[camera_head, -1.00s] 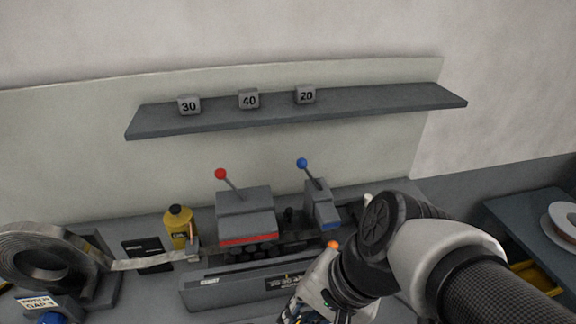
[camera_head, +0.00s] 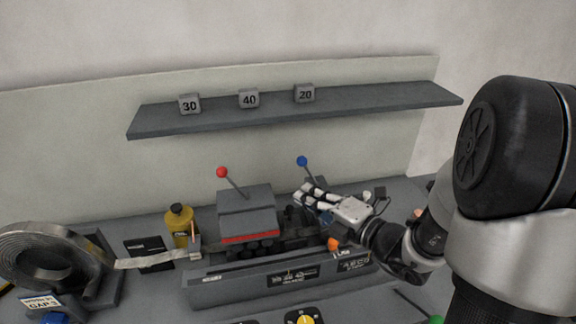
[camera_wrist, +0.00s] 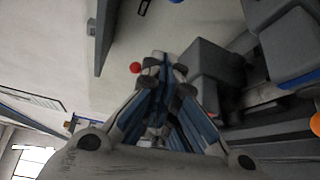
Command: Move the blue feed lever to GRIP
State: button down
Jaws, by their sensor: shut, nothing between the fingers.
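The blue feed lever (camera_head: 302,161) rises from its grey housing at the right end of the machine, its knob tilted to the left. The housing is mostly hidden behind my gripper. My gripper (camera_head: 300,193) is shut and empty, pointing left, just below the blue knob in the head view. I cannot tell whether it touches the lever. In the wrist view my closed fingers (camera_wrist: 160,65) point up the picture, near a red knob (camera_wrist: 136,68). No GRIP marking is readable.
The red-knobbed lever (camera_head: 222,172) stands on the larger grey block to the left. A shelf (camera_head: 370,104) with blocks 30, 40 and 20 is above. A yellow bottle (camera_head: 180,228) and a metal coil (camera_head: 38,255) are at left. An orange knob (camera_head: 333,244) is below my gripper.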

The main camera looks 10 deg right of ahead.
aim_at(309, 173)
jog(key=shift+w+d, duration=0.1)
jog(key=w+a+b, duration=0.1)
jog(key=w+b, duration=0.2)
jog(key=w, duration=0.6)
jog(key=shift+w+f+b, duration=0.15)
jog(key=shift+w+b, duration=0.05)
jog(key=shift+b, duration=0.1)
jog(key=shift+w, duration=0.1)
dwell(0.4)
